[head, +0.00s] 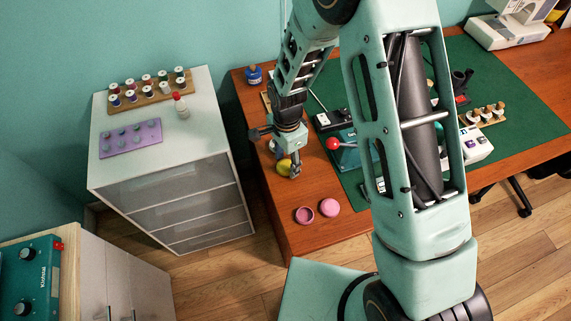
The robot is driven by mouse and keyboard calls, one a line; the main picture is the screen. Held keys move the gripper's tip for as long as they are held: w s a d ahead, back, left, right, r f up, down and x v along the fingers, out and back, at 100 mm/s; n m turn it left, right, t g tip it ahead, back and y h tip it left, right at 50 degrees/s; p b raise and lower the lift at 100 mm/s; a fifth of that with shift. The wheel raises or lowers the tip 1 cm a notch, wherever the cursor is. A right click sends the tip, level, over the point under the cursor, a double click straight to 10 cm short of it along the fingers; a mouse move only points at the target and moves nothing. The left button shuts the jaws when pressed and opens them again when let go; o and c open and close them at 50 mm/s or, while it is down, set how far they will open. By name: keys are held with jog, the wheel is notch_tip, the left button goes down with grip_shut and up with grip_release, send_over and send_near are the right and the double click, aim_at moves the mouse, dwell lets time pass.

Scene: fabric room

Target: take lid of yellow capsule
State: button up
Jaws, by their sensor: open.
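The yellow capsule (283,166) is a small round yellow thing on the brown wooden desk, near its left side. My gripper (288,169) points down right at it, with a finger in front of its right side. The gripper is open. I cannot tell whether the fingers touch the capsule, and the split between its lid and base is too small to see.
A pink open capsule base (304,215) and a pink lid (329,207) lie near the desk's front edge. A teal press with a red knob (333,144) stands right of my gripper. A blue bottle (254,75) is behind. The white cabinet (180,140) holds thread spools.

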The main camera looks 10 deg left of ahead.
jog(key=shift+f, duration=0.2)
jog(key=shift+c, duration=0.7)
jog(key=c, duration=0.4)
jog(key=shift+r, duration=0.1)
